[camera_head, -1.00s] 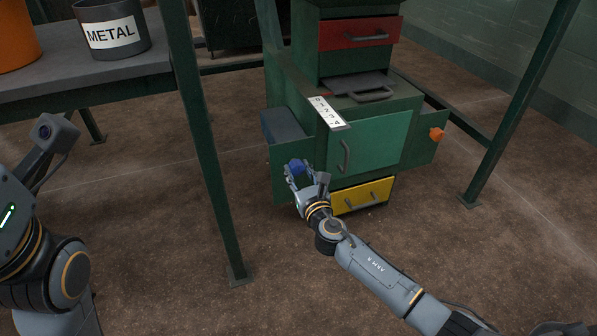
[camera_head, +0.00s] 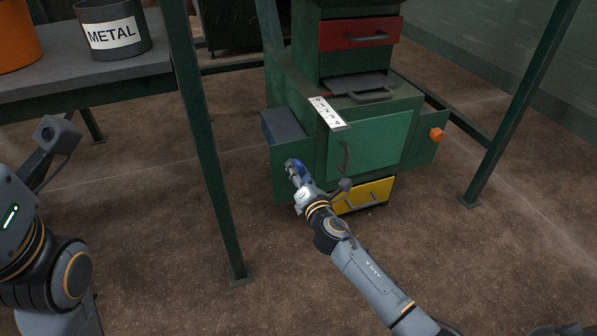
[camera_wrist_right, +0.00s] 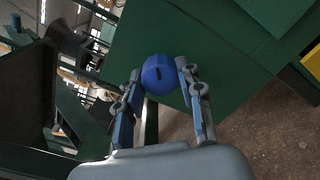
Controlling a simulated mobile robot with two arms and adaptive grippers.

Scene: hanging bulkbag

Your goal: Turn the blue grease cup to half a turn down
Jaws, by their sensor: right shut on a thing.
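The blue grease cup (camera_wrist_right: 160,75) is on a green panel of the machine (camera_wrist_right: 190,40). In the right wrist view it sits between the two fingers of my right gripper (camera_wrist_right: 163,85), with a dark mark on its face. My right gripper is shut on it. In the head view the gripper (camera_head: 296,170) is at the lower left of the green machine (camera_head: 300,150), and the cup (camera_head: 302,170) is mostly hidden by the fingers. My left arm shows at the left edge of the head view, but its fingers are out of view.
The machine has a green door (camera_head: 370,145), a red drawer (camera_head: 358,33), a yellow drawer (camera_head: 365,196) and an orange knob (camera_head: 437,134). A green post (camera_head: 203,150) stands left of my right arm. A bench (camera_head: 90,85) holds a METAL bin (camera_head: 112,30).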

